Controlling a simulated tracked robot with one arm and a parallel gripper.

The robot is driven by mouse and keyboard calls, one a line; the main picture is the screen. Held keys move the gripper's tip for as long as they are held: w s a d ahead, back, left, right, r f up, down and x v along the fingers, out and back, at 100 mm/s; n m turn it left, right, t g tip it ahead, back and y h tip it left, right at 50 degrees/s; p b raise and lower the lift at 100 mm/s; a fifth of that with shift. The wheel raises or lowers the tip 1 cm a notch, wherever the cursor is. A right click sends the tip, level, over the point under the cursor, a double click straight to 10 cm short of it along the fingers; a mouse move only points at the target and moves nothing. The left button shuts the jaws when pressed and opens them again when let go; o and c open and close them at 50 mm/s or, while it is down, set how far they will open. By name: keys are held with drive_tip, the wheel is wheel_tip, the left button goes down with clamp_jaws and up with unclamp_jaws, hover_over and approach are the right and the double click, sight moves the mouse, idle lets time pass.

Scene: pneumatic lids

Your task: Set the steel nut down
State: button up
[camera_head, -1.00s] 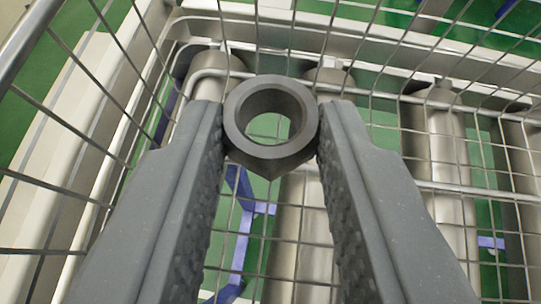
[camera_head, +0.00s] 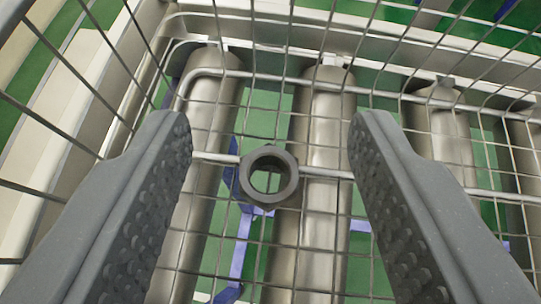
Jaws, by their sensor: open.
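The steel nut (camera_head: 246,185) is a dark grey ring with a hole through its middle. It appears between and beyond my fingers, against the wire mesh floor of the basket (camera_head: 218,157), and looks to lie on it. My gripper (camera_head: 270,135) is open, with a wide gap on both sides of the nut. Neither finger touches the nut. The studded inner faces of both fingers are in view.
Mesh walls of the basket rise at the left and the back. Metal rollers (camera_head: 328,130) run below the mesh, with a green floor (camera_head: 262,125) and blue parts (camera_head: 240,240) under them. The mesh around the nut looks clear.

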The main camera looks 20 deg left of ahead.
drive_tip(key=shift+s+r, duration=0.2)
drive_tip(key=shift+r, duration=0.25)
drive_tip(key=b+v, duration=0.1)
drive_tip(key=v, duration=1)
drive_tip(key=shift+s+d+r, duration=0.15)
drive_tip(key=shift+s+r, duration=0.05)
drive_tip(key=shift+s, duration=0.05)
